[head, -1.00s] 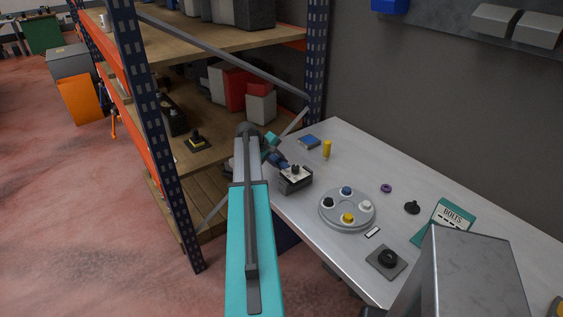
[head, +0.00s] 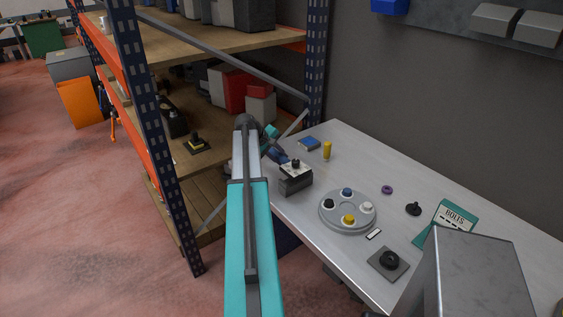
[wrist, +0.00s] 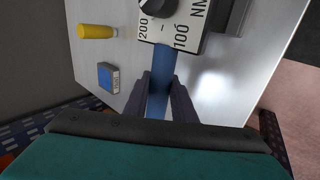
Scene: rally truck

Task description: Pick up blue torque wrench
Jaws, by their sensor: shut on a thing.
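The blue torque wrench (wrist: 160,102) shows in the wrist view as a blue bar between the fingers of my gripper (wrist: 162,82). My gripper is shut on it. The bar's far end meets a grey box (wrist: 172,42) with a black dial and a white face marked 200, 100 and NM. I cannot tell whether they are joined. In the head view, my gripper (head: 277,154) is at the bench's far left edge, just behind the box (head: 296,180), and much of the wrench is hidden or too small to tell.
On the bench (head: 315,225) stand a yellow cylinder (head: 327,151), a small blue box (head: 309,143), a round grey tray (head: 335,222) with coloured knobs and a green BOLTS box (head: 446,222). A shelf rack (head: 150,130) stands close to the left of my arm.

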